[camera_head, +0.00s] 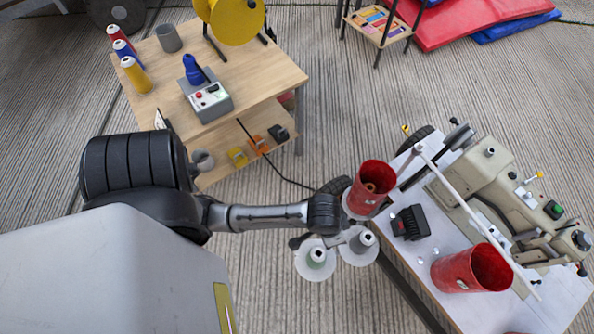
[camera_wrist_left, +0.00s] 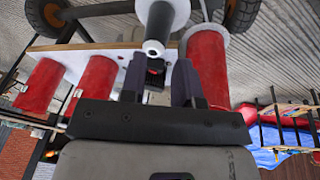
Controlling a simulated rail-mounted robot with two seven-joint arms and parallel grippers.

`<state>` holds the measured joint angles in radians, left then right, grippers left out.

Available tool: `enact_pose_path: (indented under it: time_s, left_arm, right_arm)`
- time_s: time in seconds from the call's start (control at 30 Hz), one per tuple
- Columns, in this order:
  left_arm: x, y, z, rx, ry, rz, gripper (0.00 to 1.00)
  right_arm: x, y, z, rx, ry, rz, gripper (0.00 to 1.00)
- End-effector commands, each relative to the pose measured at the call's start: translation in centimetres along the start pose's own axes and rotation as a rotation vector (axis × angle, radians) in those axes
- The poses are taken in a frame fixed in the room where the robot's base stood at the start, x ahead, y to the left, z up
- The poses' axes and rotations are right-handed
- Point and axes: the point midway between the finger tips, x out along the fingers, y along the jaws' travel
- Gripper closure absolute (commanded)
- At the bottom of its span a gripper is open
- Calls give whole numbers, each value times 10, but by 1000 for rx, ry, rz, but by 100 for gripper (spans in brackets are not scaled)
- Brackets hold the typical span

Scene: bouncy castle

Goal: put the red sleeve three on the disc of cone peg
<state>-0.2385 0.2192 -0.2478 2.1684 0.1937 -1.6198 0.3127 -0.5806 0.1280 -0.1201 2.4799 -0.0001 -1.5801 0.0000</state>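A red sleeve (camera_head: 366,196) stands upright around a peg on a white disc at the table's near left corner; it also shows in the left wrist view (camera_wrist_left: 207,70). Two grey cone pegs with white discs stand beside it, one left (camera_head: 314,262) and one nearer the sleeve (camera_head: 362,245). Another red sleeve (camera_head: 455,272) stands on the white table. The wrist view shows two sleeves at left (camera_wrist_left: 40,85) (camera_wrist_left: 98,80). I cannot tell which is sleeve three. My left gripper (camera_wrist_left: 158,90) is open and empty, beside the cone pegs, its fingers apart. My right gripper is out of view.
The white table (camera_head: 405,255) carries a beige sewing machine (camera_head: 480,190) and a small black block (camera_head: 410,222). Ribbed floor between the tables is mostly clear.

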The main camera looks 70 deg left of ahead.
Motion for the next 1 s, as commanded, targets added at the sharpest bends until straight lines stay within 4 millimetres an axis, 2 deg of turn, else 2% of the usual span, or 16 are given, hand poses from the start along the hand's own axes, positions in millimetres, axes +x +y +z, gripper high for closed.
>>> enact_pose_path:
  time_s: [0.03, 0.1, 0.3, 0.5, 1.0]
  left_arm:
    - [-10, 0, 20, 22, 13, -4, 71]
    - [-23, -5, 39, 58, 32, -25, 71]
    - [-54, -16, 74, 126, 64, -84, 71]
    - [-66, -22, 85, 150, 71, -111, 71]
    - [-66, -22, 85, 152, 71, -112, 71]
  right_arm:
    - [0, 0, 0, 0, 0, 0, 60]
    - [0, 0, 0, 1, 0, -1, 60]
    - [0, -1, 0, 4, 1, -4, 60]
    - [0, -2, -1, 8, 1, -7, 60]
    - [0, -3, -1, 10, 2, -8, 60]
